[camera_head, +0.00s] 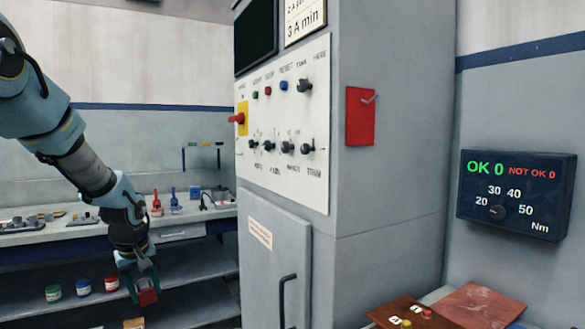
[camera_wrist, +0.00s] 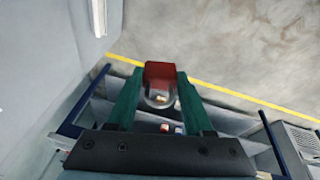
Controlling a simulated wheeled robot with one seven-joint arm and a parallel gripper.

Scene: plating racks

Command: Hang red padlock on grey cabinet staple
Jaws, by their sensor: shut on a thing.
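The red padlock (camera_head: 148,297) is held low at the left in the head view, in front of the shelves. In the wrist view, its red body (camera_wrist: 160,71) sits between the tips of the green fingers, with its pale shackle pointing back toward the palm. My gripper (camera_head: 141,284) is shut on it; it also shows in the wrist view (camera_wrist: 160,82). The grey cabinet (camera_head: 390,210) stands to the right of my gripper, well apart. A red plate (camera_head: 359,122) on its right side face carries a small metal piece (camera_head: 370,99); I cannot tell whether this is the staple.
The cabinet's front has a switch panel (camera_head: 285,125) with protruding knobs and a door handle (camera_head: 287,300). A workbench (camera_head: 60,235) with tools and shelves stands behind my arm. A torque display (camera_head: 515,195) hangs at the right, above a brown board (camera_head: 400,316).

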